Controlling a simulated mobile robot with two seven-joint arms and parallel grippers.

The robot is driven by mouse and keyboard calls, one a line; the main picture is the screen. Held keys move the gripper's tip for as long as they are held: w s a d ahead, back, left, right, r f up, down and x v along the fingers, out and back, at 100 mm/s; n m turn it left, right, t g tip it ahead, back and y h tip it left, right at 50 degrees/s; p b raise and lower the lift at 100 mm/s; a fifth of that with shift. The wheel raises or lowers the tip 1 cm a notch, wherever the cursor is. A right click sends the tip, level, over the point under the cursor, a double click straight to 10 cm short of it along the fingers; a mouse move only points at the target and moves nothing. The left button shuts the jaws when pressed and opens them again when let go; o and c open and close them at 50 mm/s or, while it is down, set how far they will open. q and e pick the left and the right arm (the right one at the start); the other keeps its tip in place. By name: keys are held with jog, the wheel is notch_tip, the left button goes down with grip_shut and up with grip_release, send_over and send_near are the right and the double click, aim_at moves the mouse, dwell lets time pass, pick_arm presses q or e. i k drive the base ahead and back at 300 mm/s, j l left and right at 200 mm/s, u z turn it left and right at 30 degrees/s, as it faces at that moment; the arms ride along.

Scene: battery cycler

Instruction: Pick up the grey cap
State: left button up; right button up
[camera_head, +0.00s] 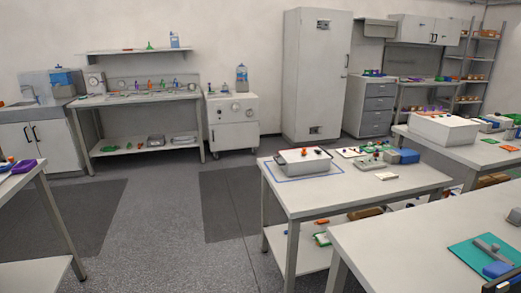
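I cannot pick out the grey cap for certain at this distance; many items on the tables are too small to tell. On the near right table, a teal mat (468,252) carries a grey tool-like piece (487,246) and a blue-grey item (497,269). On the middle table, a grey box (303,165) stands within a blue outline, with small orange and dark pieces on top. A blue device (403,156) and small green and dark parts lie to its right.
The middle table (318,201) and near right table (400,250) stand close together. A white box (442,130) sits on the table behind. A workbench (140,98), wheeled cabinet (232,123) and tall cabinet (316,75) line the back wall. Floor at centre left is clear.

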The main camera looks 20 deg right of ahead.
aim_at(492, 252)
jog(key=i+z, duration=0.7)
jog(key=i+j+z, duration=0.25)
jog(key=i+z, duration=0.3)
jog(key=z, duration=1.6)
